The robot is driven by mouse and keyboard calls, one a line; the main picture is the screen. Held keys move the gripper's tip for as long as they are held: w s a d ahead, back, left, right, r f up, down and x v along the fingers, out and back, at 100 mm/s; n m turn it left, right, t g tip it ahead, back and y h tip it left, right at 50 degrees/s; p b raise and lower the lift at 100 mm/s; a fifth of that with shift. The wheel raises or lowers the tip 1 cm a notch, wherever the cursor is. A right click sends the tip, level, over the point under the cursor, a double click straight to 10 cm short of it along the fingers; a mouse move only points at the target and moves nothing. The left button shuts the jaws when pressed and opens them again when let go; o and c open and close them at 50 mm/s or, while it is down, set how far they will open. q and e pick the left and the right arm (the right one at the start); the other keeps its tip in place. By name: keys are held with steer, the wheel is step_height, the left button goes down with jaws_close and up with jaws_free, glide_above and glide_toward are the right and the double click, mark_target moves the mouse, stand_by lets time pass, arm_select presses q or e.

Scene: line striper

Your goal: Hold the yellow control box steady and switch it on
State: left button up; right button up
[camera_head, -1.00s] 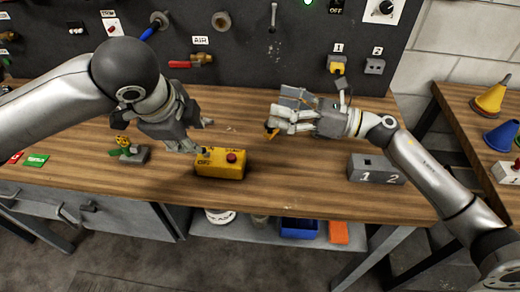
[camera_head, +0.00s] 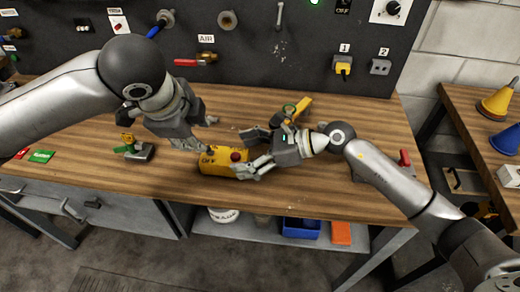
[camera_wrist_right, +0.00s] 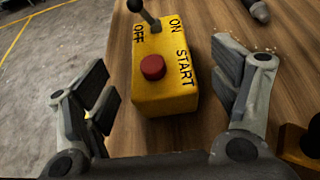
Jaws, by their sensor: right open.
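The yellow control box (camera_head: 215,163) sits on the wooden bench; it fills the middle of the right wrist view (camera_wrist_right: 165,92). It bears a red button (camera_wrist_right: 153,67), START, ON and OFF markings, and a dark lever (camera_wrist_right: 147,14) at its far end, leaning to the OFF side. My right gripper (camera_head: 243,154) is open at the box's right end, one finger on each side; in the right wrist view gaps show between fingers and box. My left gripper (camera_head: 201,134) has its fingers spread behind the box's left end; whether the lower finger touches is unclear.
A green-and-yellow fitting (camera_head: 133,147) stands left of the box. A yellow-handled item (camera_head: 300,107) lies behind my right gripper. The dark tool panel (camera_head: 270,60) rises behind the bench. Bare bench lies along the front edge.

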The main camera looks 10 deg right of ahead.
mark_target(224, 155)
steer(key=x, duration=0.5)
steer(key=shift+w+a+f, duration=0.15)
steer(key=shift+w+a, duration=0.05)
steer(key=shift+a, duration=0.15)
steer(key=shift+s, duration=0.1)
steer(key=c, duration=1.3)
